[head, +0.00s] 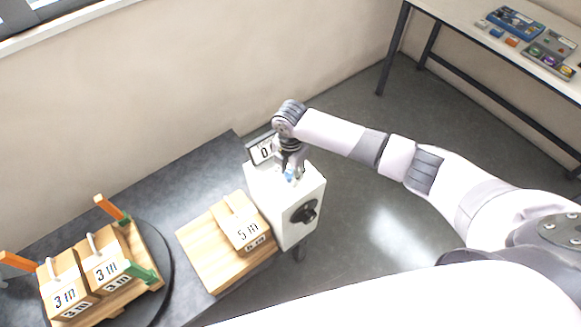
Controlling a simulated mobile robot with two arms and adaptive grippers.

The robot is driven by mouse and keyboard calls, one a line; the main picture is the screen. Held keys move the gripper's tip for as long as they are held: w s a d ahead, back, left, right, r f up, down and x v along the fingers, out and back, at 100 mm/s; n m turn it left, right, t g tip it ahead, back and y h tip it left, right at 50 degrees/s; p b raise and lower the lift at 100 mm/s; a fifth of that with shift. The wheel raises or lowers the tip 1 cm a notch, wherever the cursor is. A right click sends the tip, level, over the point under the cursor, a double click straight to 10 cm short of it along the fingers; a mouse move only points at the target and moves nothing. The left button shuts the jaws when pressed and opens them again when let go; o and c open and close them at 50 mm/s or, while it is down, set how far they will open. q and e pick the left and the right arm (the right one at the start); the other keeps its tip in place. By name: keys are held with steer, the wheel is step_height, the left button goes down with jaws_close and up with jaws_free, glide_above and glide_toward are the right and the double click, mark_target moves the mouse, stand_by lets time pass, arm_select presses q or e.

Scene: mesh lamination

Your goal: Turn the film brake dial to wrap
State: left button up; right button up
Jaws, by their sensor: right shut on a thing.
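A white box (265,200) stands at the right end of the dark table. A round black dial (305,212) sits on its right-hand side face; its setting is too small to read. My right gripper (290,172) points down at the top of the box. It is shut on a small blue piece (289,176) there, mostly hidden by the fingers. The gripper is above the black dial and apart from it. A small display sign (262,150) reading 0 stands at the back of the box, partly hidden by my gripper. My left gripper is out of view.
A wooden board (205,262) with a block (238,222) marked 5 m lies left of the box. Further left, a dark round turntable (165,262) carries blocks marked 3 m and orange and green posts. A side table (475,18) stands at the upper right.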

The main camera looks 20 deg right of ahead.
mark_target(291, 174)
steer(key=shift+w+r+m+p, duration=0.1)
steer(key=shift+m+p, duration=0.4)
steer(key=shift+m, duration=0.6)
steer(key=o, duration=1.2)
steer(key=shift+c, duration=0.2)
step_height(291, 174, up, 12)
